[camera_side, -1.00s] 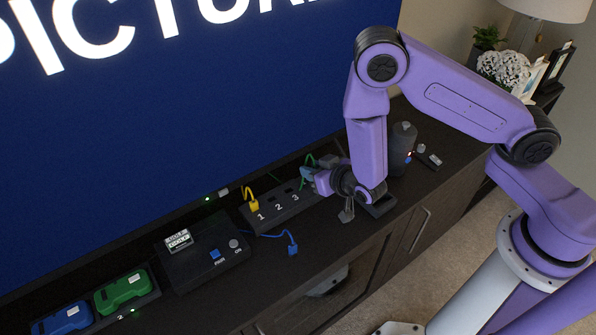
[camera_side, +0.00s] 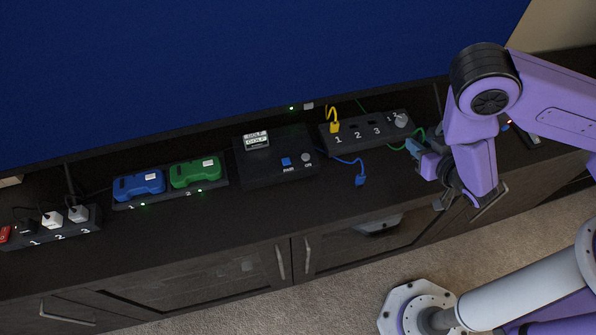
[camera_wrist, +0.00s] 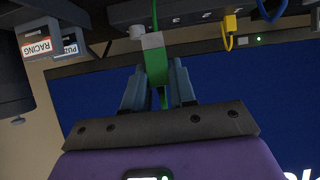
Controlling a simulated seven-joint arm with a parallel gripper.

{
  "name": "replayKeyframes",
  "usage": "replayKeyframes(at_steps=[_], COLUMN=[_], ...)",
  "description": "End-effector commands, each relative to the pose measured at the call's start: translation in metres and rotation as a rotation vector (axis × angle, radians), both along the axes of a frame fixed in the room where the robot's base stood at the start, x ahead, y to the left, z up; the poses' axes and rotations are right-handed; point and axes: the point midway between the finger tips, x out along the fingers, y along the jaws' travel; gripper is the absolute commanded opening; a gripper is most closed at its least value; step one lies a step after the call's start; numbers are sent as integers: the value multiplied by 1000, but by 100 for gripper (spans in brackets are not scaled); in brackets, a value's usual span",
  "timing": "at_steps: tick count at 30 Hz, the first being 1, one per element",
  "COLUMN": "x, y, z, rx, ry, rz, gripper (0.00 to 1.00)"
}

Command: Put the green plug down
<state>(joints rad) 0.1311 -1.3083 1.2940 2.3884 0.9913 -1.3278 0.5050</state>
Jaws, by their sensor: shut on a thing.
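The green plug (camera_wrist: 156,68) is between the two fingers of my gripper (camera_wrist: 160,88) in the wrist view. Its grey end and green cable point toward the top of that picture. In the side view my gripper (camera_side: 424,156) is low over the front right of the cabinet top, right of the numbered power strip (camera_side: 350,143). The green cable (camera_side: 398,147) runs from near the strip to the gripper. The plug itself is mostly hidden by the fingers in the side view. I cannot tell whether it touches the cabinet top.
A yellow plug (camera_side: 334,127) stands at position 1 of the strip. A blue plug (camera_side: 360,180) lies loose in front. A black console (camera_side: 275,160), a green controller (camera_side: 195,172) and a blue controller (camera_side: 138,184) are left. Another strip (camera_side: 60,232) is far left. Free cabinet top lies in front.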

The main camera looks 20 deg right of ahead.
Motion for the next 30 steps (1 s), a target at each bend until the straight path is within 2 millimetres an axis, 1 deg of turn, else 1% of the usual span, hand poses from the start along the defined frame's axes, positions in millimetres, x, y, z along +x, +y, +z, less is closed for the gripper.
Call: replayKeyframes(at_steps=[8,11,15,23,27,30], x=[-2,-2,-2,-2,-2,-2], y=[0,0,-1,0,0,0], z=[-7,-17,-35,-55,-73,-81], rx=[-1,-2,-3,-2,-2,-2], ry=[-1,0,0,0,0,-1], rz=[0,0,1,1,1,1], gripper=[0,0,0,0,0,0])
